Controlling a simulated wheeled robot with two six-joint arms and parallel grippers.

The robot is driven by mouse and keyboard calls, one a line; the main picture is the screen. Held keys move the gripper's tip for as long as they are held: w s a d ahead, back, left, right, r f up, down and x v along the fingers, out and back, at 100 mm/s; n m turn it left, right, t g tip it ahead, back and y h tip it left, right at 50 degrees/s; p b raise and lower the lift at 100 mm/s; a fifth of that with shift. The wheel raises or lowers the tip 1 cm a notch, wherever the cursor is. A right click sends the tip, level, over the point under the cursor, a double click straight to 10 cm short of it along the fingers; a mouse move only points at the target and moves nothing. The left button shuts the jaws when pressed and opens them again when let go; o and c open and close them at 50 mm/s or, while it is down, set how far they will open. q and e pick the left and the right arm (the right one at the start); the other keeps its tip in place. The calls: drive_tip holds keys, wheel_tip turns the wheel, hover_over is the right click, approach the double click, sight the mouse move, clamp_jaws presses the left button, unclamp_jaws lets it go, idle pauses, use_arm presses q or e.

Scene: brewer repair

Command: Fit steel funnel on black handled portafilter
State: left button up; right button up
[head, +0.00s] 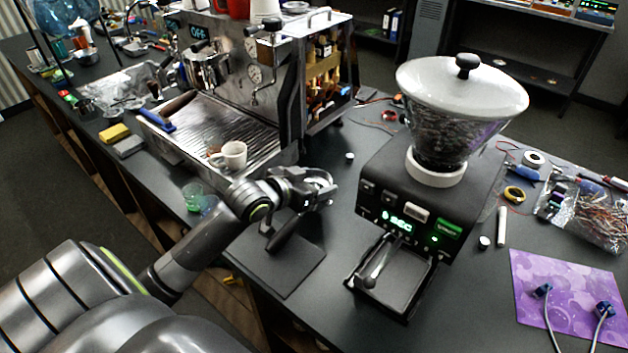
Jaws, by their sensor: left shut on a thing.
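My left gripper (312,187) is shut on the steel funnel (321,179), a shiny ring that shows at the fingertips. Directly below them is the black handled portafilter (285,232), its dark handle pointing down-left over a square black mat (278,270). The gripper hides most of the portafilter's basket. I cannot tell whether the funnel touches the basket or is just above it. My right gripper is not in view.
A grinder (428,215) with a white-lidded bean hopper stands close on the right. An espresso machine (270,85) stands behind, with a white cup (232,155) on its drip tray. A purple mat (565,295) with cables lies at the right.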

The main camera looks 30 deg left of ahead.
use_arm(q)
drive_tip(key=shift+p, duration=0.35)
idle(0.3)
drive_tip(key=shift+f, duration=0.3)
idle(0.7)
drive_tip(key=o, duration=1)
drive_tip(key=shift+o, duration=0.2)
drive_tip(key=shift+s+a+r, duration=0.1)
drive_tip(key=shift+s+r, duration=0.05)
drive_tip(key=shift+s, duration=0.3)
drive_tip(key=v, duration=0.7)
drive_tip(key=shift+s+r, duration=0.15)
drive_tip(key=shift+s, duration=0.2)
drive_tip(key=p+v, duration=0.3)
drive_tip(key=v, duration=0.5)
drive_tip(key=shift+s+r, duration=0.2)
drive_tip(key=shift+s, duration=0.15)
